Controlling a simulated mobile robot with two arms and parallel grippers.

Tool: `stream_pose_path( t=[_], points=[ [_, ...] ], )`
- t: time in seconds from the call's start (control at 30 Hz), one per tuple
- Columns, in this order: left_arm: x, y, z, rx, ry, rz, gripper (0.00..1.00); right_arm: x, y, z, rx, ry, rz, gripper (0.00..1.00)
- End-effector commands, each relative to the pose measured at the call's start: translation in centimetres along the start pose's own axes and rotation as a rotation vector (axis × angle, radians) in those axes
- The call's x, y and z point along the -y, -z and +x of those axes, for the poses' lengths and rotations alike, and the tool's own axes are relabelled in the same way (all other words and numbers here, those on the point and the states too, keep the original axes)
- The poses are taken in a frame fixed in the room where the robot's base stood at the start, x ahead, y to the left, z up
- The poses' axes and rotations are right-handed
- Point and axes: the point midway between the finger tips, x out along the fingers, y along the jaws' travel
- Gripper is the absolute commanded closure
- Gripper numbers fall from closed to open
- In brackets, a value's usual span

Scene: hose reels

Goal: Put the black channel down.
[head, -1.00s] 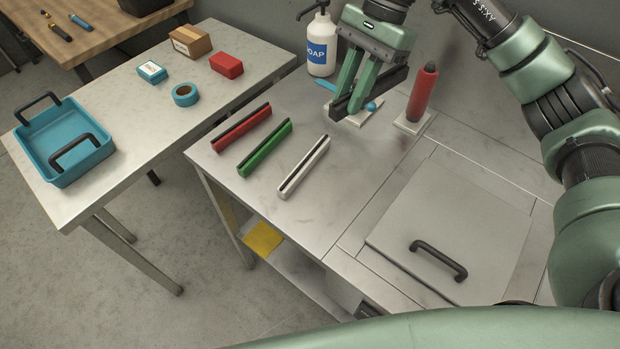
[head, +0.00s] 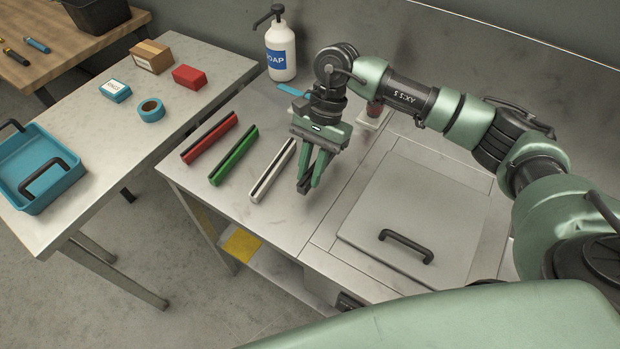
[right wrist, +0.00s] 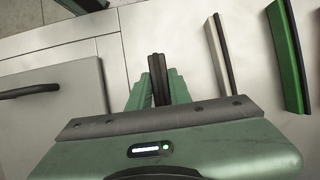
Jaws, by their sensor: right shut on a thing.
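My right gripper (head: 307,186) is shut on the black channel (head: 302,188), right of the white channel (head: 274,170) on the metal counter. In the head view the fingers hide much of the black channel. In the right wrist view the black channel (right wrist: 159,80) stands out between the green fingers (right wrist: 157,95), roughly in line with the white channel (right wrist: 219,52). I cannot tell whether it touches the counter. A green channel (head: 233,156) and a red channel (head: 209,138) lie further left, roughly parallel. My left gripper is not in view.
A hatch lid (head: 415,215) with a black handle (head: 406,245) lies right of the gripper. A side table (head: 98,205) at left bears a blue tray (head: 62,190).

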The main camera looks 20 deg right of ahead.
Motion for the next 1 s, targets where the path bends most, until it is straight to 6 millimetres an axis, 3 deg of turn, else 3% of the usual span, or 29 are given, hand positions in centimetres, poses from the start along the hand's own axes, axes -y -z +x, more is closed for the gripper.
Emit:
stream_pose_path(
  t=[0.33, 0.77, 0.8, 0.83, 1.0],
  points=[
    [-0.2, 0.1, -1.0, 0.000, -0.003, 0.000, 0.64, 0.0, 1.5, 3.7, 0.001, 0.000, 0.001, 1.00],
    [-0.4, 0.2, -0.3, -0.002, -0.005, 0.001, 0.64, 0.0, 1.9, 4.5, -0.001, 0.001, 0.000, 1.00],
    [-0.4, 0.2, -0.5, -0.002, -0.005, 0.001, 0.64, 0.0, 1.8, 4.3, -0.001, 0.001, 0.000, 0.70],
    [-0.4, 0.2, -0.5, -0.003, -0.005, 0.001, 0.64, 0.0, 1.8, 4.3, -0.001, 0.001, 0.000, 0.61],
    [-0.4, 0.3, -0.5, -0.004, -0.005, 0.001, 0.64, 0.0, 1.8, 4.3, -0.001, 0.001, 0.000, 0.59]
  ],
)
